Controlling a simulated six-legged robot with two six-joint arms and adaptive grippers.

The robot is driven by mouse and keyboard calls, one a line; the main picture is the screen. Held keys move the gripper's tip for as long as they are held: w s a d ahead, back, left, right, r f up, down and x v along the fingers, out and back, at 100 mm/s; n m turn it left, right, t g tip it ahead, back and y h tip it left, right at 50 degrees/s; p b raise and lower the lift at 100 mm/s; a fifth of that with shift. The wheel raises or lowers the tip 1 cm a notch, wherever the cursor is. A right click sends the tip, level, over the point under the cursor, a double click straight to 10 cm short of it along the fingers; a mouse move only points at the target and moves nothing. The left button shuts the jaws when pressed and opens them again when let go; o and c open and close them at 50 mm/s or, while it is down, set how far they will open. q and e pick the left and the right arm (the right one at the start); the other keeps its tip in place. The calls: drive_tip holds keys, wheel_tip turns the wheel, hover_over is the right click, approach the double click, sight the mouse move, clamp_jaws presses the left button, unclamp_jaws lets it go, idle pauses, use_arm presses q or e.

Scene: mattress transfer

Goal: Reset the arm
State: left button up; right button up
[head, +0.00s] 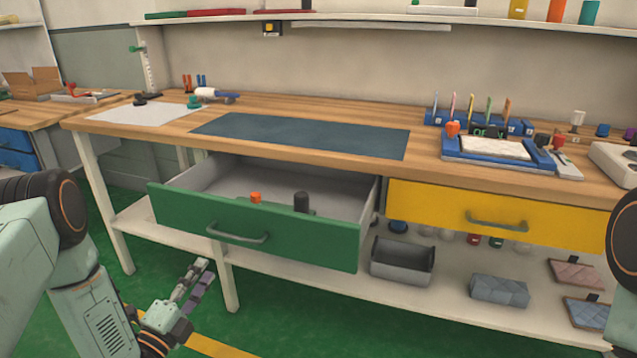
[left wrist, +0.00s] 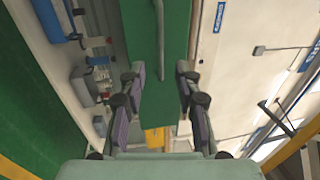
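My left gripper (head: 205,274) is low in front of the workbench, left of and below the open green drawer (head: 250,228). Its two fingers stand apart with nothing between them in the left wrist view (left wrist: 160,72). The green drawer front (left wrist: 175,50) and its handle (left wrist: 159,38) show beyond the fingertips there, apart from them. In the head view the handle (head: 237,236) is clear of the gripper. Only a part of my right arm shows at the right edge, and its gripper is out of view.
The drawer holds an orange item (head: 256,197) and a dark cylinder (head: 301,202). A closed yellow drawer (head: 440,210) is to its right. The lower shelf carries a grey bin (head: 400,268) and grey block (head: 499,291). Green floor lies around my left gripper.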

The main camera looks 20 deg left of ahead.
use_arm(q)
drive_tip(key=s+d+f+n+g, duration=0.3)
drive_tip(key=s+f+n+g, duration=0.15)
drive_tip(key=f+n, duration=0.3)
drive_tip(key=s+d+f+n+g, duration=0.35)
drive_tip(key=f+n+g, duration=0.3)
drive_tip(key=f, duration=0.25)
drive_tip(key=s+d+n+g, duration=0.2)
drive_tip(key=s+d+g, duration=0.2)
drive_tip(key=s, duration=0.7)
drive_tip(key=s+d+n+g+y, duration=0.1)
drive_tip(key=s+d+n+g, duration=0.2)
drive_tip(key=s, duration=0.9)
drive_tip(key=shift+s+d+r+g, duration=0.2)
drive_tip(key=shift+d+g, duration=0.3)
drive_tip(key=shift+g, duration=0.6)
drive_tip(key=shift+s+a, duration=0.1)
drive_tip(key=shift+s, duration=0.05)
